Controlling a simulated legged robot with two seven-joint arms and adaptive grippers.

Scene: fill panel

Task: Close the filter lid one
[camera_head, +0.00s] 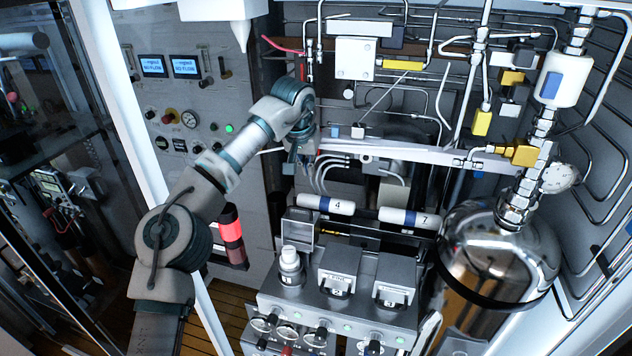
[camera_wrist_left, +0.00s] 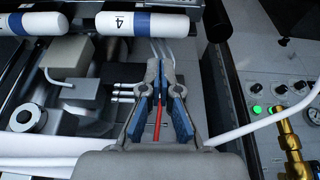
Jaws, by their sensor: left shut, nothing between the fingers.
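The filter housing with a white filter (camera_head: 290,262) stands at the left end of the grey filter panel. Its square lid (camera_head: 299,228) stands raised behind the filter, so it is open. The two filter lids to its right, the middle lid (camera_head: 341,262) and the right lid (camera_head: 396,275), look down over their housings. My left gripper (camera_head: 291,172) hangs behind and above the raised lid, apart from it. In the left wrist view my left gripper (camera_wrist_left: 161,75) is shut and empty. No filter lid is identifiable in that view. My right gripper is not in view.
White cylinders labelled 4 (camera_head: 327,205) and 7 (camera_head: 410,217) lie behind the filters. A shiny steel tank (camera_head: 497,265) stands at the right. Pipes and valves crowd the back. A gauge panel (camera_head: 188,130) is on the left, with a red-lit cylinder (camera_head: 229,225) below.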

